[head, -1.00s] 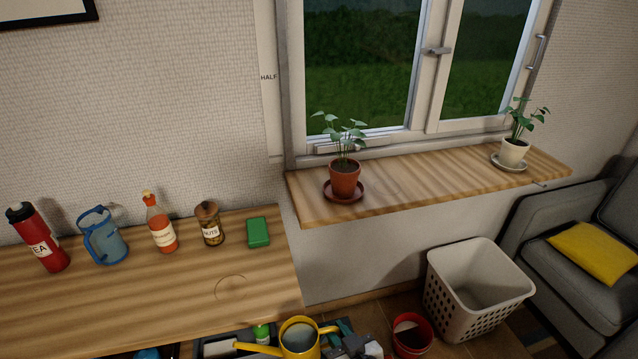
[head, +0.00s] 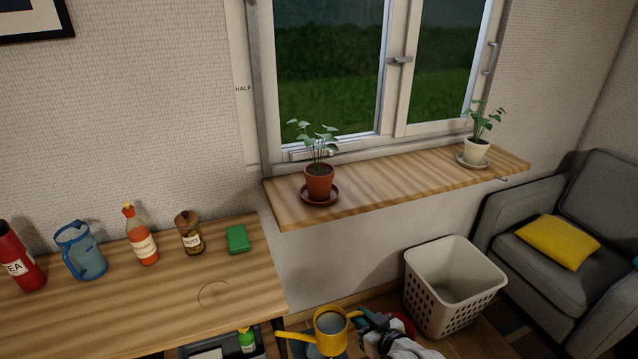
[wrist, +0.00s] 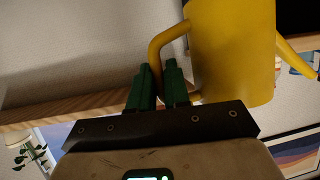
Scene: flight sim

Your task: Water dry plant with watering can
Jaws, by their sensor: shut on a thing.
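My gripper (wrist: 160,84) is shut on the handle of the yellow watering can (wrist: 232,50) in the wrist view. In the head view the can (head: 331,329) is low at the bottom centre, below the sill, with its spout to the left and an open top. My gripper is to its right, at the can's handle. On the window sill, a plant in a terracotta pot (head: 319,184) stands on a brown saucer at the left. A plant in a white pot (head: 477,150) stands on a grey saucer at the right. Both have green leaves; I cannot tell which is dry.
The wooden sill (head: 400,182) is clear between the pots. A white basket (head: 455,288) and a grey armchair (head: 570,220) stand at right.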

